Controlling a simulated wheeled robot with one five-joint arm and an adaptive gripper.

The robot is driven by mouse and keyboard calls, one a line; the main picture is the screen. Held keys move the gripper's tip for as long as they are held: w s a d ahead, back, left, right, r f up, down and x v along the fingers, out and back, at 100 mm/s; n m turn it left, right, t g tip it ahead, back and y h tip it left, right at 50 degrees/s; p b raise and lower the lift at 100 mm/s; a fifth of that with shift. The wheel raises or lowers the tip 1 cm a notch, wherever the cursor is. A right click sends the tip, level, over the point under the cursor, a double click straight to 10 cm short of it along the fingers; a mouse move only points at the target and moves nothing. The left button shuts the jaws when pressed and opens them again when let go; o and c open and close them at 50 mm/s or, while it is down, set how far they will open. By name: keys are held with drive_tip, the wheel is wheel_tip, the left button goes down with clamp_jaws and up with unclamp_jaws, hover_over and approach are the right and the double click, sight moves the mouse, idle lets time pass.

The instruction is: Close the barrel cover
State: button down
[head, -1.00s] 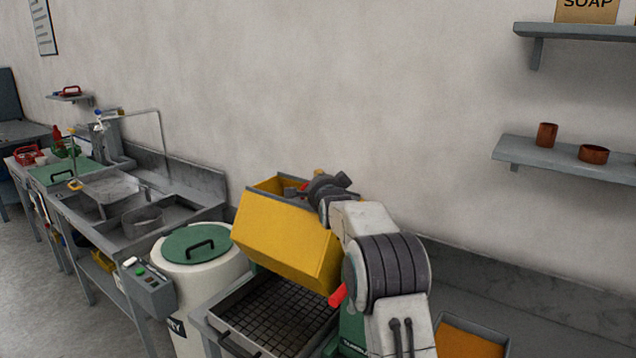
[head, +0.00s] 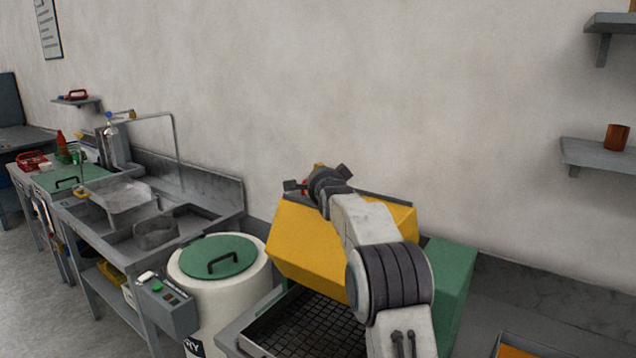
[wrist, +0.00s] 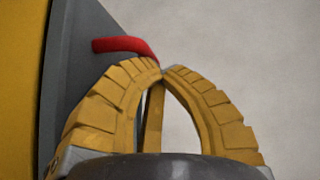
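The yellow barrel (head: 312,250) stands tilted over a dark mesh tray in the head view. A grey panel, seemingly its cover, shows as a dark edge (head: 385,198) behind it. In the wrist view, the grey panel (wrist: 75,75) rises beside the yellow wall (wrist: 20,80) at the left, with a red handle (wrist: 120,45) sticking out. My gripper (wrist: 163,72) has its two yellow fingertips together at the handle's right end; whether they pinch it I cannot tell. In the head view, my gripper (head: 318,180) is above the barrel's upper left edge, its fingertips hard to see.
A white drum (head: 225,300) with a green lid (head: 218,256) stands left of the barrel. A grey sink bench (head: 150,215) lies further left. A green housing (head: 455,285) is right of my arm. A wall shelf (head: 600,155) holds a copper coil (head: 617,137).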

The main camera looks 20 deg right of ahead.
drive_tip(key=shift+w+a+f, duration=0.15)
drive_tip(key=shift+w+a, duration=0.05)
drive_tip(key=shift+w, duration=0.1)
drive_tip(key=shift+s, duration=0.15)
drive_tip(key=shift+v, duration=5.95)
drive_tip(key=s+a+f+n+g+y, duration=0.1)
drive_tip(key=s+a+f+n+g, duration=0.3)
drive_tip(key=s, duration=0.9)
drive_tip(key=s+a+f+n+g+y, duration=0.1)
drive_tip(key=s+a+f+n+g, duration=0.3)
drive_tip(key=s+f+n, duration=0.4)
drive_tip(key=s+a+f+n+g+y, duration=0.1)
drive_tip(key=s+a+f+n+g, duration=0.3)
drive_tip(key=s, duration=1.6)
wheel_tip(320, 180, down, 3)
drive_tip(key=n, duration=0.2)
drive_tip(key=shift+s+a+n, duration=0.25)
drive_tip(key=shift+a+n, duration=0.15)
